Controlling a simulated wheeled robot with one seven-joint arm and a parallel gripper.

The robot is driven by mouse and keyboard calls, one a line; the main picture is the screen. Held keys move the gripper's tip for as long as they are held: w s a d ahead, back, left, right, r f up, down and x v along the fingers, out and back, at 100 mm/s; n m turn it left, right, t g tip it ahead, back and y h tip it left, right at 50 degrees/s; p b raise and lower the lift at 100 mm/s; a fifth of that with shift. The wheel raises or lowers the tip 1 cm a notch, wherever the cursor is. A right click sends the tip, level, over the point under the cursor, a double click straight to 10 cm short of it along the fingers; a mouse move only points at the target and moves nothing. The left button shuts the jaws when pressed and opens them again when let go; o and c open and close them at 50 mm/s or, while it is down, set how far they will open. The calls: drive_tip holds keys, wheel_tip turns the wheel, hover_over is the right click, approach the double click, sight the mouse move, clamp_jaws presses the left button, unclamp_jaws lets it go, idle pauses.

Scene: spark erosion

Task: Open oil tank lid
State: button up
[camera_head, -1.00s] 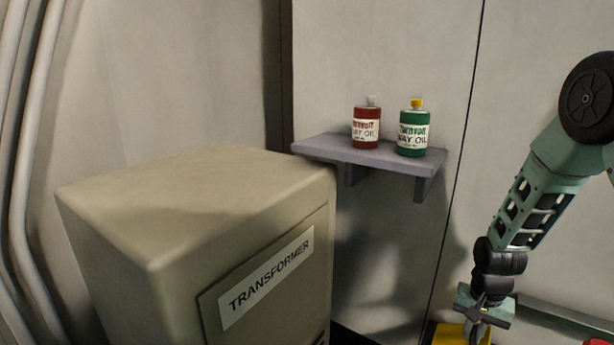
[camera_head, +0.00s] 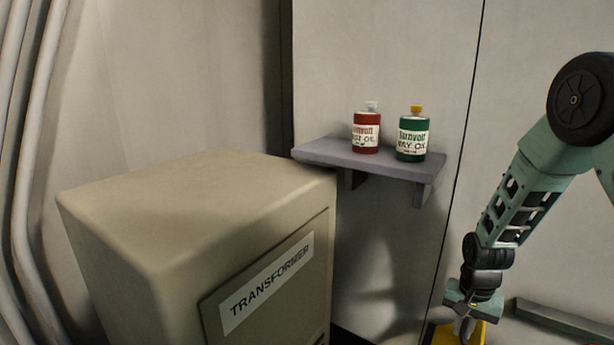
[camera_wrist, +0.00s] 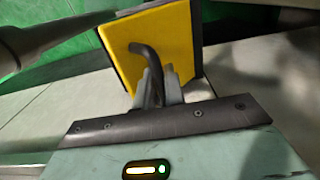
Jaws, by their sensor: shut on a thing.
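The oil tank lid (camera_wrist: 184,37) is a yellow plate with a dark bent handle (camera_wrist: 146,58), seen in the wrist view. It stands tilted there, its yellow face toward the camera. My gripper (camera_wrist: 157,84) is shut on the handle. In the head view the yellow lid (camera_head: 472,337) shows only in part at the bottom edge, under my gripper (camera_head: 466,322). The tank's opening cannot be made out.
A beige transformer cabinet (camera_head: 190,210) fills the lower left of the head view. A wall shelf (camera_head: 330,153) holds a red oil bottle (camera_head: 366,133) and a green oil bottle (camera_head: 412,137). Green surfaces (camera_wrist: 50,55) lie behind the lid in the wrist view.

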drive_tip(key=shift+w+a+r+p, duration=0.2)
drive_tip(key=shift+w+a+r, duration=0.1)
drive_tip(key=shift+a, duration=0.15)
drive_tip(key=shift+w+a+r+p, duration=0.2)
drive_tip(key=shift+w+a, duration=0.1)
drive_tip(key=shift+a, duration=0.15)
drive_tip(key=shift+w+a, duration=0.1)
drive_tip(key=shift+w+a+r, duration=0.2)
drive_tip(key=shift+w+a, duration=0.5)
drive_tip(key=shift+a, duration=0.35)
drive_tip(key=shift+w+a, duration=0.1)
drive_tip(key=shift+a, duration=0.05)
drive_tip(key=shift+w+a, duration=0.65)
drive_tip(key=shift+a, duration=0.3)
drive_tip(key=shift+f, duration=0.1)
